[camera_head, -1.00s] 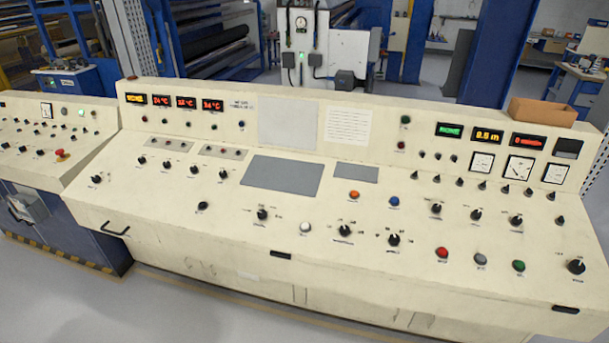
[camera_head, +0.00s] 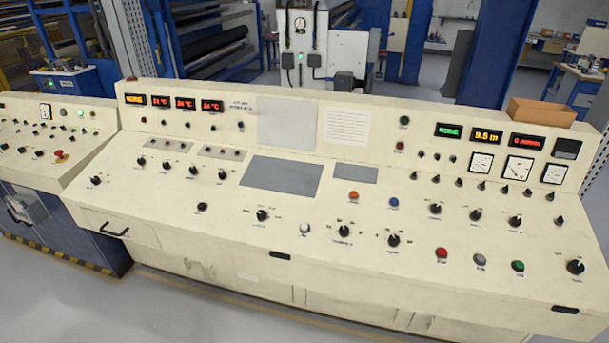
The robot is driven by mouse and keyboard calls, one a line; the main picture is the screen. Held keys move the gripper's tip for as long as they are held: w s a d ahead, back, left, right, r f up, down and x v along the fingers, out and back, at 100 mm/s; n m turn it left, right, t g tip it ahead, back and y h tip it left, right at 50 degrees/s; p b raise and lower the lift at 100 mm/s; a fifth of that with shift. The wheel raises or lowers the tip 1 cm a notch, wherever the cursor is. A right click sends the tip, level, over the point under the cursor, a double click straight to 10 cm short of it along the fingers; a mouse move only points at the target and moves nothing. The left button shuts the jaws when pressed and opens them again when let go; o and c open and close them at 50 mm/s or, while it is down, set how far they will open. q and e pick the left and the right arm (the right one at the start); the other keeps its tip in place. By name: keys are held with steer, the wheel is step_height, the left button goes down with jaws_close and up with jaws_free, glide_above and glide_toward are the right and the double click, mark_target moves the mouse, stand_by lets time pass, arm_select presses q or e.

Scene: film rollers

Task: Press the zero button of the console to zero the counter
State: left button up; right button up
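The cream console (camera_head: 150,215) fills most of the head view. A yellow display (camera_head: 487,136) on its upright back panel reads about 9.5 m and looks like the counter. The sloped desk carries a white button (camera_head: 304,229), an orange button (camera_head: 353,195), a blue button (camera_head: 393,202), a red button (camera_head: 441,253), a grey button (camera_head: 480,260) and a green button (camera_head: 517,266). Their labels are too small to read, so I cannot tell which is the zero button. Neither of my grippers is in view.
Black rotary knobs (camera_head: 435,209) stand among the buttons. An open cardboard box (camera_head: 541,112) sits on the console's top right. A second console (camera_head: 40,150) adjoins on the left. Bare floor (camera_head: 190,318) lies in front. Machinery (camera_head: 335,55) stands behind.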

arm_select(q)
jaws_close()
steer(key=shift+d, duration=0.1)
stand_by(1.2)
